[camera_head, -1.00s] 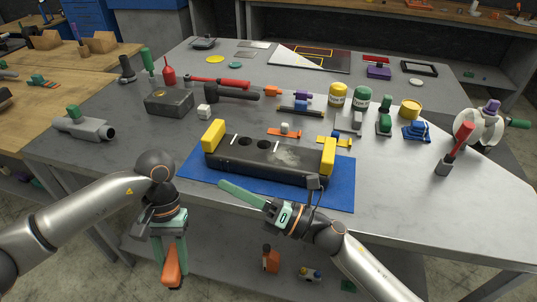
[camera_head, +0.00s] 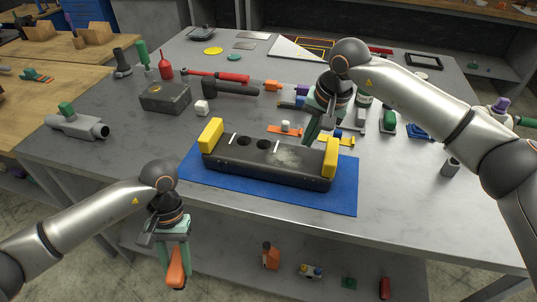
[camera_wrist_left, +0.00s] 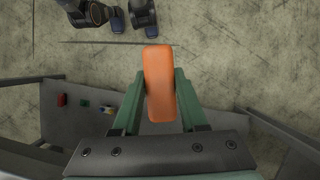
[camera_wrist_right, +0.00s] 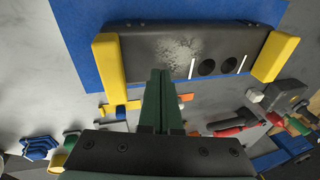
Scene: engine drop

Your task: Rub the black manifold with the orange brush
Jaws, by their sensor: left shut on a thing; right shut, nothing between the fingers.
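The black manifold (camera_head: 270,166) is a long dark block with yellow end pieces, lying on a blue mat (camera_head: 345,195). A pale, rough patch shows on its top, clearest in the right wrist view (camera_wrist_right: 225,40). My left gripper (camera_head: 174,262) is shut on the orange brush (camera_head: 176,272), below and in front of the table edge, away from the manifold. The brush also shows between the fingers in the left wrist view (camera_wrist_left: 160,85). My right gripper (camera_head: 308,140) is shut and empty, its tips by the manifold's far side near the right end; contact cannot be told.
Behind the manifold stand a dark box (camera_head: 166,97), a white cube (camera_head: 202,107), a red tool (camera_head: 215,76) and several small parts. A grey pipe part (camera_head: 78,124) lies at the left. A lower shelf holds an orange bottle (camera_head: 270,256).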

